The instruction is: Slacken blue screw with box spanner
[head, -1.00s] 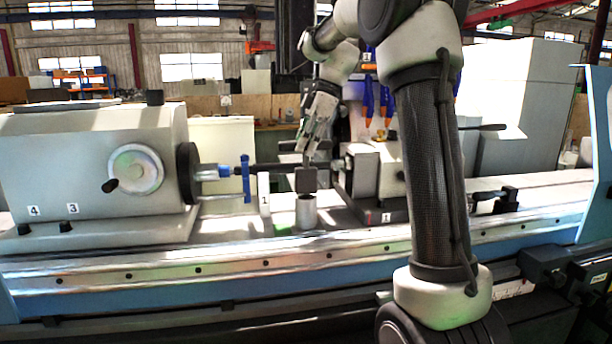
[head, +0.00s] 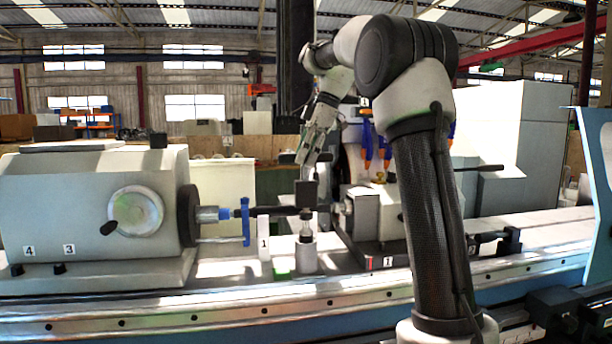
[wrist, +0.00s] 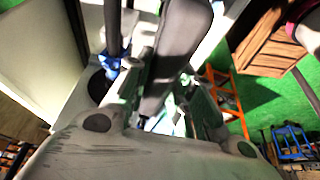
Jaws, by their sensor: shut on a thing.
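My gripper (head: 308,166) points down at the middle of the machine and is shut on the dark head of the box spanner (head: 306,194). The spanner hangs upright, with its silver shaft over a grey cylindrical holder (head: 306,258); I cannot tell whether its lower end is still inside. In the wrist view, the spanner's dark body (wrist: 172,60) lies between the fingers (wrist: 165,108). A blue clamp (head: 245,222) sits on the dark workpiece left of the spanner, apart from it. I cannot make out the blue screw itself.
The headstock (head: 90,215) with its handwheel stands at the left. The tailstock (head: 368,212) stands close right of the spanner. A white plate marked 1 (head: 264,245) stands left of the holder. The dark workpiece (head: 275,210) passes close behind the spanner.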

